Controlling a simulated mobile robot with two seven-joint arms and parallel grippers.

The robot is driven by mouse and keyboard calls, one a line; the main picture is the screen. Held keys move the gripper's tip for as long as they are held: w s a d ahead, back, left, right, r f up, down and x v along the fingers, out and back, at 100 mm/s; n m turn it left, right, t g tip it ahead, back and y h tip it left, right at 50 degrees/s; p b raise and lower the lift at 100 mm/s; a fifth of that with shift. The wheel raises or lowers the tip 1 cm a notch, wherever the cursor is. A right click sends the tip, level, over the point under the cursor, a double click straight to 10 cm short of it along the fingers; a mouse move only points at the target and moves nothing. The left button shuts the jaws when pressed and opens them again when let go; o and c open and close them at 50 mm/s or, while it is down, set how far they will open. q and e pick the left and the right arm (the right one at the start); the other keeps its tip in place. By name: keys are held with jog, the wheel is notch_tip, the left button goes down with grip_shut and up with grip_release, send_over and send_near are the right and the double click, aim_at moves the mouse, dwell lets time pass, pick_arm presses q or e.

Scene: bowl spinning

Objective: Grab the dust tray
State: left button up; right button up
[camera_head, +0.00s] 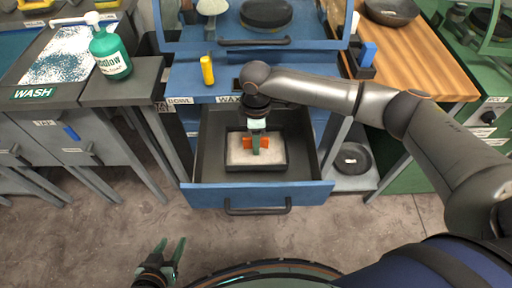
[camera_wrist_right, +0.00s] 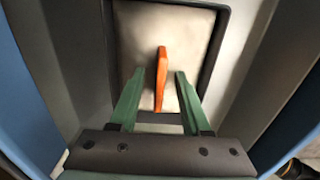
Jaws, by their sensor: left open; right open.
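The dust tray (camera_head: 235,167) is a dark-rimmed, shallow tray with a pale, dusty inside and an orange handle (camera_head: 248,143). It sits inside an open blue drawer (camera_head: 200,193). In the right wrist view the pale tray surface (camera_wrist_right: 135,40) and the upright orange handle (camera_wrist_right: 161,75) show. My right gripper (camera_head: 257,149) is open over the tray, its green fingers on either side of the handle. In the right wrist view both fingers (camera_wrist_right: 158,85) stand apart with gaps beside the handle. My left gripper (camera_head: 176,250) is open and empty, low in the head view, away from the drawer.
The grey drawer walls close around my right gripper. A yellow cylinder (camera_head: 207,70) stands on the blue station. A green bottle (camera_head: 110,53) stands on the wash counter. A wooden counter (camera_head: 430,52) lies right. A dark bowl (camera_head: 352,158) sits on a low shelf.

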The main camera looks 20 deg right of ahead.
jog(key=shift+c, duration=0.2)
grip_shut()
dwell(1.1)
